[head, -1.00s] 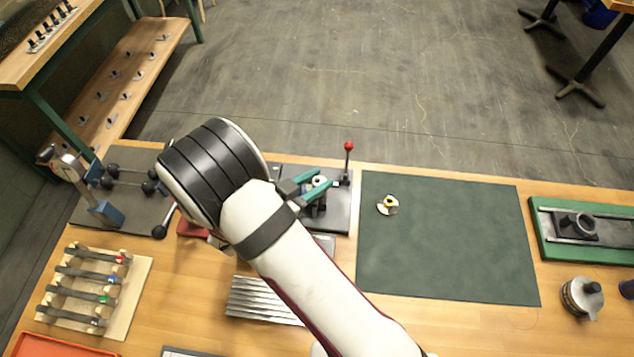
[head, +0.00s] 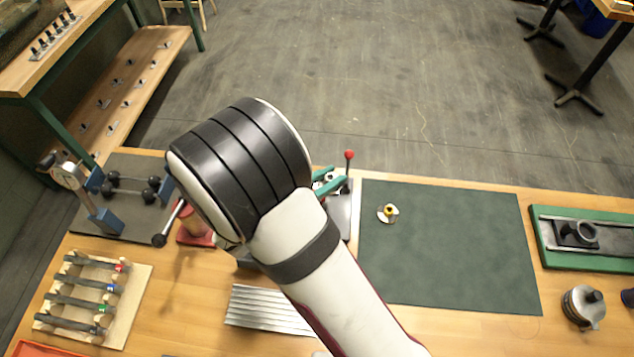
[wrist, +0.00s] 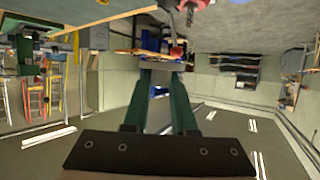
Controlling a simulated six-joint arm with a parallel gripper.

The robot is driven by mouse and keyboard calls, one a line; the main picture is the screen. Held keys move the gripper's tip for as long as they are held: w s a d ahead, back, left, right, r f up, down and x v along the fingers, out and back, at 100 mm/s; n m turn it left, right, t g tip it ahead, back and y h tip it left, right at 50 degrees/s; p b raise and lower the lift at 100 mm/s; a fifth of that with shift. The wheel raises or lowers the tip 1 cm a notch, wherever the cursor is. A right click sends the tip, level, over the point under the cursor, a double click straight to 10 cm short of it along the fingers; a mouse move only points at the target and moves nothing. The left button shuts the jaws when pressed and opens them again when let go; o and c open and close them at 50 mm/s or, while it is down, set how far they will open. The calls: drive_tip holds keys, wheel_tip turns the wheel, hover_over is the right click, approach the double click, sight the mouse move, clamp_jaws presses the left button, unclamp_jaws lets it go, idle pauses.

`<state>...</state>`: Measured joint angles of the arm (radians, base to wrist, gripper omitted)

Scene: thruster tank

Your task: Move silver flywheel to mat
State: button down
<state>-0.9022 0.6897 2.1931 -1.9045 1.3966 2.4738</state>
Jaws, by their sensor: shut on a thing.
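My gripper (head: 326,182), with green fingers, shows just past the right side of my arm's black wrist in the head view. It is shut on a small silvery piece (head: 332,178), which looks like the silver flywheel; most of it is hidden. In the wrist view the green fingers (wrist: 160,68) close in on something at their tips, too unclear to make out. The dark green mat (head: 450,255) lies right of my gripper. A small pale disc with a yellow hub (head: 388,212) lies on its upper left part.
A lever with a red knob (head: 348,155) stands between my gripper and the mat. A ridged metal plate (head: 265,310) lies below my arm. A green-based fixture (head: 590,240) and a round metal pot (head: 583,306) are right of the mat. Most of the mat is clear.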

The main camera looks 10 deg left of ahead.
drive_tip(key=s+d+r, duration=0.1)
drive_tip(key=d+r, duration=0.4)
drive_tip(key=d, duration=0.4)
drive_tip(key=w+d+r+n+t+y, duration=0.1)
drive_tip(key=w+d+r+n+y, duration=0.1)
drive_tip(key=r, duration=0.9)
drive_tip(key=w+d+r+n+t+y, duration=0.1)
drive_tip(key=w+d+r+y, duration=0.15)
drive_tip(key=r, duration=0.95)
drive_tip(key=s+a+f+m+g+h, duration=0.1)
drive_tip(key=s+a+f+h, duration=0.1)
drive_tip(key=f, duration=0.9)
drive_tip(key=s+a+f+m+h, duration=0.2)
drive_tip(key=s+f, duration=0.1)
drive_tip(key=f, duration=0.8)
drive_tip(key=shift+a+f+g+h, duration=0.3)
drive_tip(key=shift+g+h, duration=0.05)
drive_tip(key=shift+g, duration=0.05)
